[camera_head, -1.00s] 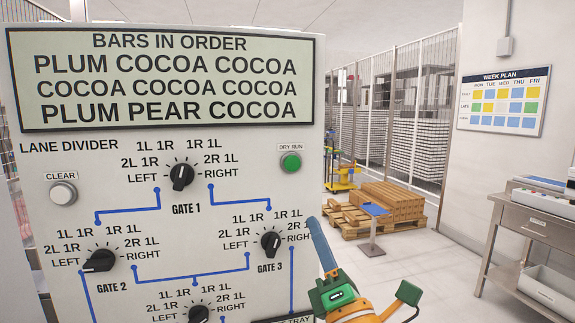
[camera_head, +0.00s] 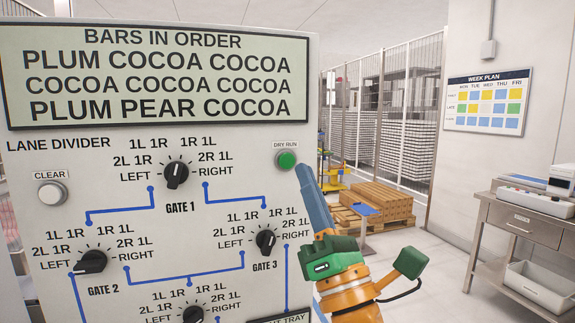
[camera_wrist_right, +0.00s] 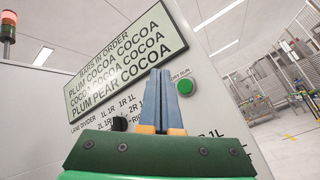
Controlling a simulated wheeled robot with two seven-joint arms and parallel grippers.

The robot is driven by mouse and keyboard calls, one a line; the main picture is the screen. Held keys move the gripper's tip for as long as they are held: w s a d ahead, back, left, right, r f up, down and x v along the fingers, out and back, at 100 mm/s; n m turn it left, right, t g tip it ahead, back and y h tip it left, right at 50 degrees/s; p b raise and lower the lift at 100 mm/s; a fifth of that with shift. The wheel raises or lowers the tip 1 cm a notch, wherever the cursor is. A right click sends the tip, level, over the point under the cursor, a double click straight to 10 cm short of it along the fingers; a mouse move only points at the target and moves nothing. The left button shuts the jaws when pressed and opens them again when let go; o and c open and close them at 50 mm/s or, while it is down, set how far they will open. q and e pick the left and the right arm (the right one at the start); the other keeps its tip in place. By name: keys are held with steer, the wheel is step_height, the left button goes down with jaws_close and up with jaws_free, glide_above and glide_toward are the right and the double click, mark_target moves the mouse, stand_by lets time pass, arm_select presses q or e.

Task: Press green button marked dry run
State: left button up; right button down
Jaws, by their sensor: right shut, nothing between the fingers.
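The green button (camera_head: 287,160) sits under a DRY RUN label on the upper right of the grey lane divider panel (camera_head: 230,225). It also shows in the right wrist view (camera_wrist_right: 185,87), just right of the fingertips. My right gripper (camera_head: 303,168) is shut and empty, its blue fingers pointing up with the tips just right of and slightly below the button in the head view. In the right wrist view the closed fingers (camera_wrist_right: 161,73) stand together in front of the panel. I cannot tell the exact gap to the button. My left gripper is not in view.
The panel also carries a grey CLEAR button (camera_head: 51,193), several black gate knobs such as Gate 1 (camera_head: 177,173) and Gate 3 (camera_head: 265,241), and a display (camera_head: 155,75). A pallet of boxes (camera_head: 378,203) and a metal table (camera_head: 515,225) stand behind to the right.

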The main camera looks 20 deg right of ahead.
mark_target(287, 161)
steer(key=shift+w+a+b, duration=0.15)
steer(key=shift+w+b, duration=0.5)
steer(key=shift+w, duration=2.5)
steer(key=shift+w, duration=0.45)
steer(key=shift+w, duration=0.3)
steer(key=shift+s, duration=0.75)
